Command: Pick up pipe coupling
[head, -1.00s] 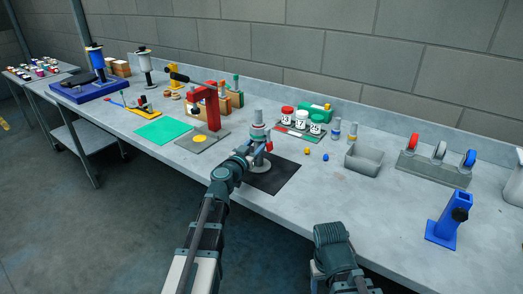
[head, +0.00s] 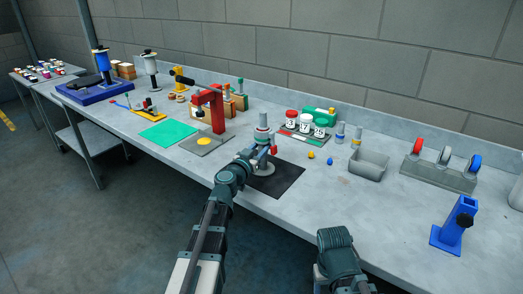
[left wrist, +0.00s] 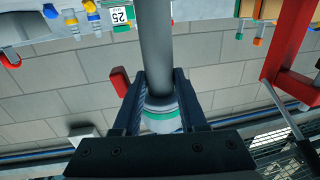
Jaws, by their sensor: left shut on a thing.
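The pipe coupling is a pale cylindrical piece with a green band, seen in the left wrist view (left wrist: 162,115). A red part (head: 274,149) sticks out beside the stand. My right gripper's fingers are not in view.
A red press (head: 218,105) stands left of the mat. A grey bin (head: 369,164), a wheel rack (head: 440,172) and a blue holder (head: 457,225) stand further right.

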